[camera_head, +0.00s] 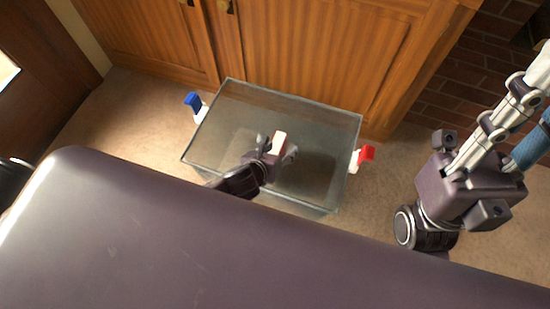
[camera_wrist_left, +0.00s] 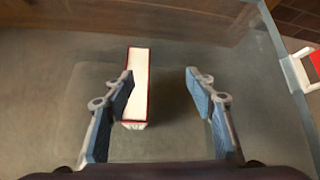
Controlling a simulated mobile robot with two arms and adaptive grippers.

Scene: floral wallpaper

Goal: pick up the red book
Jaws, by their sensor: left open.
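The red book (camera_wrist_left: 136,85) stands with its pale page edge up and thin red cover edges showing, inside a clear glass-like bin. In the left wrist view my left gripper (camera_wrist_left: 168,92) is open above it. The book lies between the fingers, close to the left finger, with a wide gap to the right finger. In the head view the book (camera_head: 279,143) shows as a small pale block beside my left gripper (camera_head: 272,156). I cannot tell whether a finger touches it. My right arm is at the right; its fingers are not visible.
Carpet (camera_head: 135,120) is clear at left.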

